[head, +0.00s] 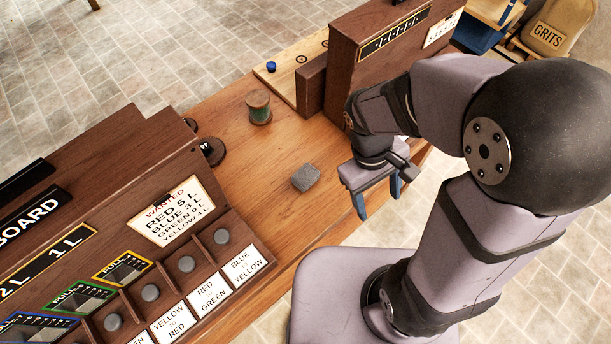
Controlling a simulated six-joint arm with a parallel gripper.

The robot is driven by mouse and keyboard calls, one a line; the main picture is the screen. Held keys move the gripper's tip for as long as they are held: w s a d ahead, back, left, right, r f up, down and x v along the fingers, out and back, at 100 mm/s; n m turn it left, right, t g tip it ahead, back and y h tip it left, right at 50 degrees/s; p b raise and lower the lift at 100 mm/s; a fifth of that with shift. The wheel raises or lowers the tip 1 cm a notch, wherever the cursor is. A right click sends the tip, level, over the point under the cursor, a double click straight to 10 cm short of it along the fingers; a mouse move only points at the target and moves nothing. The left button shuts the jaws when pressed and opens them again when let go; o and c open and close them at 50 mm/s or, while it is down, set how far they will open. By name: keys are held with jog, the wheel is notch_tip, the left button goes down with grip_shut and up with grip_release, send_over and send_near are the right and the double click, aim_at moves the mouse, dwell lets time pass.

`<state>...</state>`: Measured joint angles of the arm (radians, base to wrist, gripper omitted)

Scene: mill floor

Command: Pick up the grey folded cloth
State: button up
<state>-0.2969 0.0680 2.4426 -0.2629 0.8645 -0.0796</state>
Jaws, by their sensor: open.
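The grey folded cloth (306,177) is a small, thick, roughly square pad. It lies flat on the wooden table (255,185), near the middle of the clear surface. My gripper (378,208) is to the right of the cloth, with its two blue fingers pointing down. The fingers are apart, nothing shows between them, and they do not touch the cloth. The cloth is in full view.
A wooden board panel with buttons and a sign (168,211) stands at left. A green spool (259,107) stands behind the cloth. A tall wooden box (350,50) rises at the back right. A blue knob (271,66) is farther back. The table around the cloth is bare.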

jog(key=w+a+f+n+h, duration=0.1)
jog(key=w+a+n+h, duration=0.15)
jog(key=n, duration=0.35)
jog(key=n+t+h+b, duration=0.2)
jog(key=n+t+h, duration=0.1)
jog(key=n+t, duration=1.05)
send_over(299, 180)
jog(key=shift+f+n+g, duration=0.1)
jog(key=shift+n+g, duration=0.65)
jog(key=shift+n, duration=0.2)
jog(key=shift+f+p, duration=0.6)
jog(key=shift+f, duration=1.35)
